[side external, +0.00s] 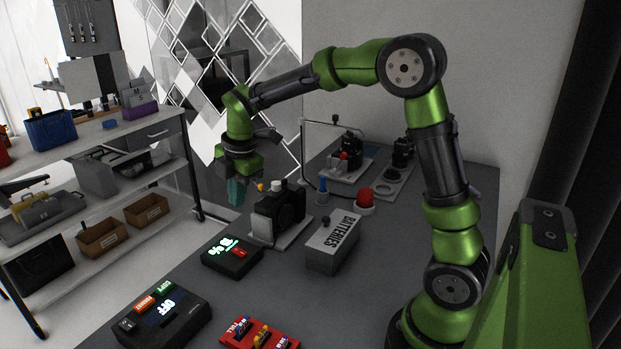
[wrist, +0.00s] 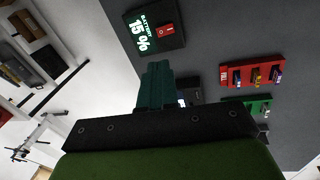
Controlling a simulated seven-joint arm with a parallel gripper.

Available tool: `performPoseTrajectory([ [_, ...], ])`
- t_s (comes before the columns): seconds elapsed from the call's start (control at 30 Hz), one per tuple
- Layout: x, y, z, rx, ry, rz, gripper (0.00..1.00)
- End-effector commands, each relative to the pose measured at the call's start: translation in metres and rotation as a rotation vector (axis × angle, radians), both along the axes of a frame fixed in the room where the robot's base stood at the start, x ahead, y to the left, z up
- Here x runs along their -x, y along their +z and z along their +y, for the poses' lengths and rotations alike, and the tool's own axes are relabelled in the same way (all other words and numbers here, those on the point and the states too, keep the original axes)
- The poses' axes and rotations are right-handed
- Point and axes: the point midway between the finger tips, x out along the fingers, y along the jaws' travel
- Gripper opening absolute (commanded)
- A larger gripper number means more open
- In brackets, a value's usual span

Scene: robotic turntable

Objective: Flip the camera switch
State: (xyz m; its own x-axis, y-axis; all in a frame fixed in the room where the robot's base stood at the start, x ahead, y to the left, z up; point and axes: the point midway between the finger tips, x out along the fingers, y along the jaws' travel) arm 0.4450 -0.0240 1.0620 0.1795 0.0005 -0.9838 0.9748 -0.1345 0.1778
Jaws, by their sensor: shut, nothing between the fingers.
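A black camera (side external: 280,215) stands on a light grey plate in the middle of the side view, with a small silver part on top. A black battery box (side external: 229,262) with a lit percentage display and a red rocker switch (side external: 239,253) sits in front of it. The wrist view shows this box (wrist: 137,38) reading 15 % and its red switch (wrist: 166,31). The fingers (wrist: 157,85) are shut and empty in the wrist view. They appear apart from the camera and box.
A grey BATTERIES box (side external: 332,246) stands right of the camera. A black panel (side external: 161,317) reading OFF and a red tray (side external: 258,334) lie near the front. A red button (side external: 365,195) and machines stand behind. A shelf unit (side external: 100,150) is at left.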

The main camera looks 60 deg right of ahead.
Motion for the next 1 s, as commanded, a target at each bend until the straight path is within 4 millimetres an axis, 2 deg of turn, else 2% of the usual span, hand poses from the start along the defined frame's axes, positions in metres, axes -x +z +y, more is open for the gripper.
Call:
performPoseTrajectory([
  [0.2,0.002,0.001,0.0,0.024,0.127,0.006,0.0],
  [0.63,0.001,-0.004,0.0,0.024,0.134,0.007,0.0],
  [0.77,-0.001,-0.021,0.0,0.023,0.133,0.011,0.0],
  [1.0,-0.01,-0.071,0.0,0.023,0.133,0.013,0.0],
])
